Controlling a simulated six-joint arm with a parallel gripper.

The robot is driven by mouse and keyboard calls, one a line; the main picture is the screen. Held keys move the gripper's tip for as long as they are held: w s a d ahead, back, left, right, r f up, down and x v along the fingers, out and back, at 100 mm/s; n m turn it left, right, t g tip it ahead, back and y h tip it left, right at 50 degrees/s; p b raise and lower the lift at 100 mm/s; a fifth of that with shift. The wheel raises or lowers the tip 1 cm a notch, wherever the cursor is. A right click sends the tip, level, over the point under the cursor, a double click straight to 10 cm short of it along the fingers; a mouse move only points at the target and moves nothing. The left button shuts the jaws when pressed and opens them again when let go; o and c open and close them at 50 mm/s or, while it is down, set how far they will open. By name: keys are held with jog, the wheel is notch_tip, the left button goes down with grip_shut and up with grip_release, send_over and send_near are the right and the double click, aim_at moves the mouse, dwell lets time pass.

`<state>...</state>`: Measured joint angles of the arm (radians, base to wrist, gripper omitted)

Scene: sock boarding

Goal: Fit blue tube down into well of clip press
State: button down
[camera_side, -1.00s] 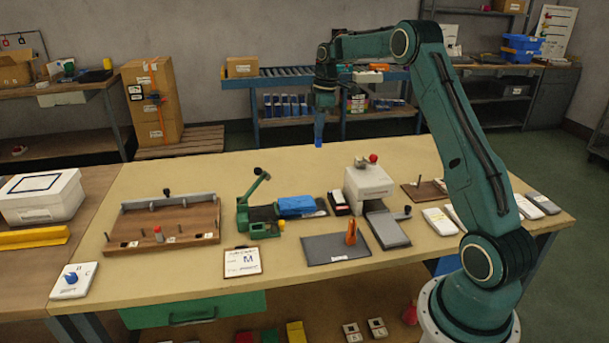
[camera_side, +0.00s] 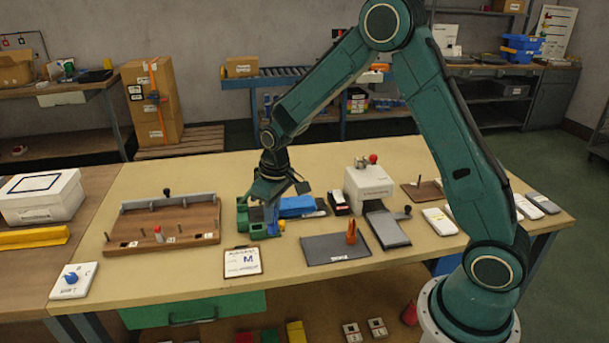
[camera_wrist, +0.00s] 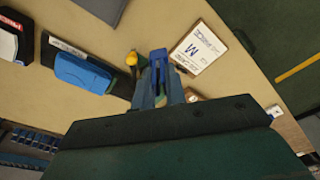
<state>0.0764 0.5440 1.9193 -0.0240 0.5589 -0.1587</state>
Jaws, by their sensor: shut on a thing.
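The green clip press (camera_side: 243,218) stands at the middle of the bench; its raised lever is hidden behind my arm in the side view. My gripper (camera_side: 271,208) points down at the press, close over its right front part. It is shut on the blue tube (camera_side: 272,217), a small part of which shows low at the press. In the wrist view the blue tube (camera_wrist: 158,62) sits between the fingers, with a yellow knob (camera_wrist: 131,58) beside it. The well is hidden, so I cannot tell whether the tube's end is inside it or just above it.
A blue pack (camera_side: 297,206) lies on a dark strip right of the press. A clipboard card marked M (camera_side: 243,261) lies in front. A wooden pin board (camera_side: 130,245) is to the left, and a grey mat (camera_side: 325,249) and a white machine (camera_side: 368,184) to the right.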

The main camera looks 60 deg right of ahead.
jog(key=s+a+f+m, duration=0.1)
jog(key=s+a+f, duration=0.2)
jog(key=s, duration=0.2)
jog(key=shift+s+f, duration=0.15)
jog(key=w+d+r+m, duration=0.2)
jog(key=w+r+m, duration=0.1)
jog(key=w, duration=0.3)
jog(key=w+d+r+m+h, duration=0.1)
jog(key=w+d+r+m, duration=0.2)
jog(key=w+m, duration=0.3)
jog(key=shift+w+d+r, duration=0.2)
jog(key=shift+w+r, duration=0.1)
jog(key=shift+w, duration=0.2)
jog(key=shift+f, duration=0.2)
jog(key=shift+f, duration=2.75)
jog(key=shift+f, duration=1.85)
